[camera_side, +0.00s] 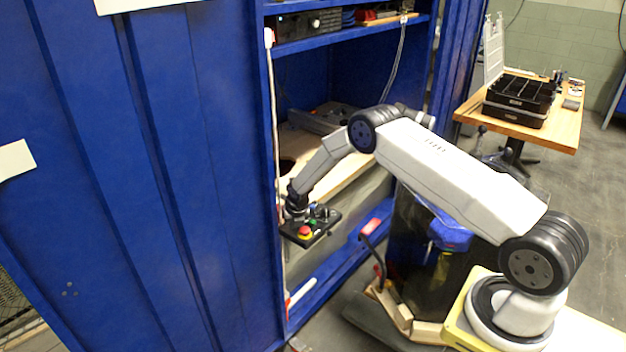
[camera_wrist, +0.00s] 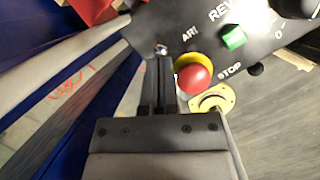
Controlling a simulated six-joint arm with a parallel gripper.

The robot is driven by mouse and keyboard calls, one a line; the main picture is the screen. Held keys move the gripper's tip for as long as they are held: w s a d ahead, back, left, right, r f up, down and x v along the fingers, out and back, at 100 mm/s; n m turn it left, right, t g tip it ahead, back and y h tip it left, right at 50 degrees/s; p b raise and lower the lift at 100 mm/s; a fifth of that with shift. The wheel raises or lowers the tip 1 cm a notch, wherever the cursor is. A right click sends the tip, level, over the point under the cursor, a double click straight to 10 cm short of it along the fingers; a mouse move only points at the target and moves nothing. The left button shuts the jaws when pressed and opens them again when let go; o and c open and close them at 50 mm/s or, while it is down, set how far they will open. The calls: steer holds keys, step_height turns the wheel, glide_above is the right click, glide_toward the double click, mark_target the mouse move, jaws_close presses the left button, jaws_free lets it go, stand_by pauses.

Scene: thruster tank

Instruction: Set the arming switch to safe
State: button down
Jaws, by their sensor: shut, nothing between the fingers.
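The arming switch (camera_wrist: 160,49) is a small metallic toggle at the edge of a dark control panel (camera_wrist: 165,20), beside letters that read "AR" before being cut off. Its lever position is too small to tell. My gripper (camera_wrist: 161,62) is shut and empty, its fingertips right at the switch in the wrist view; I cannot tell whether they touch it. In the side view my gripper (camera_side: 294,212) is over the left part of the panel (camera_side: 322,222), and the switch is hidden there.
A red mushroom button (camera_wrist: 195,79) on a yellow collar sits close right of my fingers. A green button (camera_wrist: 233,37) and a black knob (camera_wrist: 255,69) are further right. The blue cabinet (camera_side: 190,150) stands close to the left of the panel.

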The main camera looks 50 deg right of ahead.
mark_target(292, 232)
steer(key=shift+w+r, duration=0.25)
steer(key=shift+w, duration=0.25)
steer(key=shift+r, duration=0.15)
stand_by(0.5)
steer(key=shift+r, duration=0.65)
steer(key=shift+s, duration=0.1)
steer(key=shift+r, duration=0.45)
steer(key=v, duration=0.7)
steer(key=shift+s, duration=0.1)
stand_by(0.4)
